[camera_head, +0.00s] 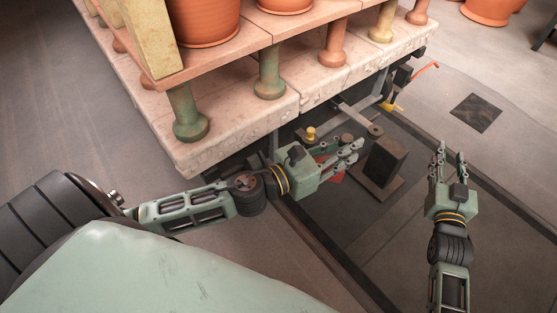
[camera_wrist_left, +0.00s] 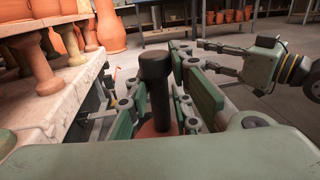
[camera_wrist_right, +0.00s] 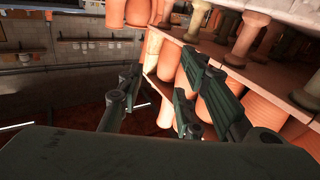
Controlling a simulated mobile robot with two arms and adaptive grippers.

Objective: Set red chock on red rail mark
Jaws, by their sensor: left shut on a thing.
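The red chock (camera_head: 336,177) shows as small red patches under and beside my left gripper (camera_head: 352,152) in the head view, low beside the kiln car. In the left wrist view its dark upright handle (camera_wrist_left: 155,85) stands between the fingers of my left gripper, over a reddish base (camera_wrist_left: 154,129). The left gripper is shut on this handle. Most of the chock is hidden by the gripper. I cannot make out a red rail mark. My right gripper (camera_head: 452,153) is open and empty, over the floor at the right; its spread fingers show in the right wrist view (camera_wrist_right: 158,95).
The car's pale deck (camera_head: 225,125) carries posts and terracotta pots (camera_head: 205,22) beside my left arm. A dark block (camera_head: 385,160) on a plate stands right of the left gripper. A yellow knob (camera_head: 310,133) is close by. Dark rails (camera_head: 345,262) cross the floor.

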